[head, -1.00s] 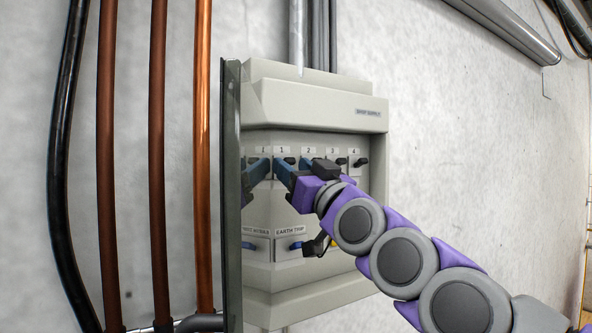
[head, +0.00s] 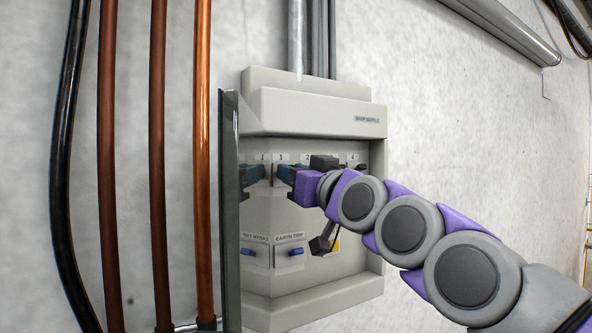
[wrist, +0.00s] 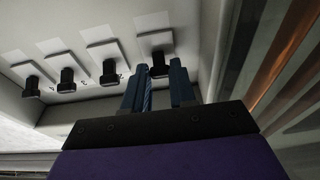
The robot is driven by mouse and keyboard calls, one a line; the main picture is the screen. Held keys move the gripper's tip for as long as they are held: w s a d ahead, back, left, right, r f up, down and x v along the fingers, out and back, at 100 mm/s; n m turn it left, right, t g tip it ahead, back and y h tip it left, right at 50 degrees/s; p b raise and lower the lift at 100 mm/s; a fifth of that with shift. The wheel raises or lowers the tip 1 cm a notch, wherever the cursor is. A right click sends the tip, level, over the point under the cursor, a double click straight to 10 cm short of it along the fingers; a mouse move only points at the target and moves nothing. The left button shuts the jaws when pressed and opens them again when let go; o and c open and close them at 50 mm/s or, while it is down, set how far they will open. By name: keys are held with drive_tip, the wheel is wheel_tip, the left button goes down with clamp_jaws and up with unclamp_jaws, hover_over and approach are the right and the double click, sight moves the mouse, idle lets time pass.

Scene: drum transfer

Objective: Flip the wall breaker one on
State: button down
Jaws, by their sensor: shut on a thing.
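The grey breaker box (head: 310,122) is on the wall with its row of numbered breakers inside. The breaker marked 1 (wrist: 157,63) has a black lever and is the rightmost of the row in the wrist view, on a pale plate. My gripper (wrist: 160,72) has its two blue fingers on either side of that lever, shut on it. In the head view my gripper (head: 279,173) reaches in from the right under label 1, and its fingers and body hide most of the levers. The lever's exact angle is hard to tell.
Other black breaker levers (wrist: 113,78) stand beside it. Below is a blue switch under the EARTH TRIP label (head: 289,238). The open door (head: 230,210) stands edge-on close left of my gripper. Copper pipes (head: 203,150) run up the wall beyond it.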

drive_tip(key=shift+r+g+h+p, duration=0.3)
drive_tip(key=shift+r+g+p, duration=0.15)
drive_tip(key=shift+r+g, duration=0.1)
drive_tip(key=c, duration=0.9)
unclamp_jaws()
drive_tip(key=shift+w+a+f, duration=0.1)
drive_tip(key=shift+w+f, duration=0.1)
drive_tip(key=shift+w, duration=0.05)
drive_tip(key=shift+s, duration=0.2)
drive_tip(key=b+v, duration=0.4)
drive_tip(key=v, duration=1.3)
drive_tip(key=shift+d, duration=0.2)
drive_tip(key=shift+a+f, duration=0.1)
drive_tip(key=shift+f, duration=0.05)
